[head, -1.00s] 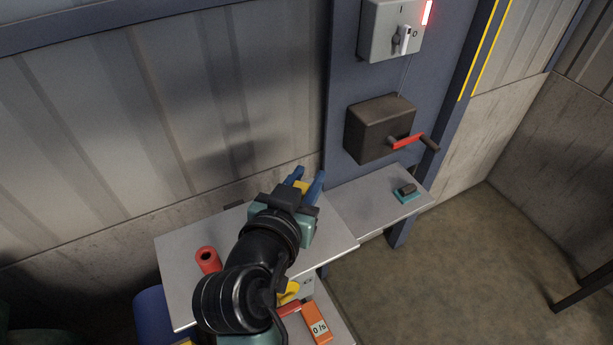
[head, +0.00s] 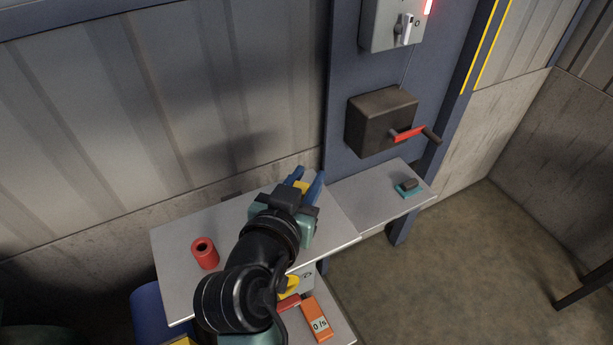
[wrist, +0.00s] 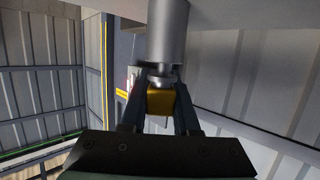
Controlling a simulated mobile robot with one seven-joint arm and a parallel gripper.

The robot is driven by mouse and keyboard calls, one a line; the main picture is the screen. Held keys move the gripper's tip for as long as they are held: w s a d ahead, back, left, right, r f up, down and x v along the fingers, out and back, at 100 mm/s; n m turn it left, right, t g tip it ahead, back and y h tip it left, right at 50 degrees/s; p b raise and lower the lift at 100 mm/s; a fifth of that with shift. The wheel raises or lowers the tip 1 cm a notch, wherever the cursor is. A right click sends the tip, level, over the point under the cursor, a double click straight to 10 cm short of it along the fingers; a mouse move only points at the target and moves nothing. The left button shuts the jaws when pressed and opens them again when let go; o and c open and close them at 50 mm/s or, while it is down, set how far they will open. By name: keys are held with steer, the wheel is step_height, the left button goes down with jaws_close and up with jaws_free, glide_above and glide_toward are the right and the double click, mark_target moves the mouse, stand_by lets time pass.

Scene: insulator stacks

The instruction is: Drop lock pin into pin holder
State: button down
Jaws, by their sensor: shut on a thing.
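My gripper (head: 309,183) has blue fingers and is shut on the lock pin, of which a yellow part (head: 301,187) shows between the fingers. In the wrist view, the yellow block (wrist: 160,102) sits between the fingers, and a grey metal cylinder (wrist: 168,35) rises just beyond it, seemingly part of the pin. A red hollow cylinder (head: 204,252), apparently the pin holder, stands upright on the left of the grey table, its dark opening facing up. My gripper is above the table's back right part, apart from the red cylinder.
The grey table (head: 178,285) has clear room around the red cylinder. A side shelf (head: 365,200) holds a dark block on a teal base (head: 409,188). A dark box with a red crank (head: 408,134) and a switch box (head: 385,25) are on the blue column. An orange device (head: 316,320) lies lower.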

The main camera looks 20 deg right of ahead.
steer(key=shift+f+b, duration=0.4)
steer(key=shift+f, duration=0.1)
steer(key=c, duration=0.6)
jaws_free()
steer(key=shift+a, duration=0.1)
steer(key=b+v, duration=0.3)
steer(key=v, duration=1)
steer(key=shift+r, duration=0.1)
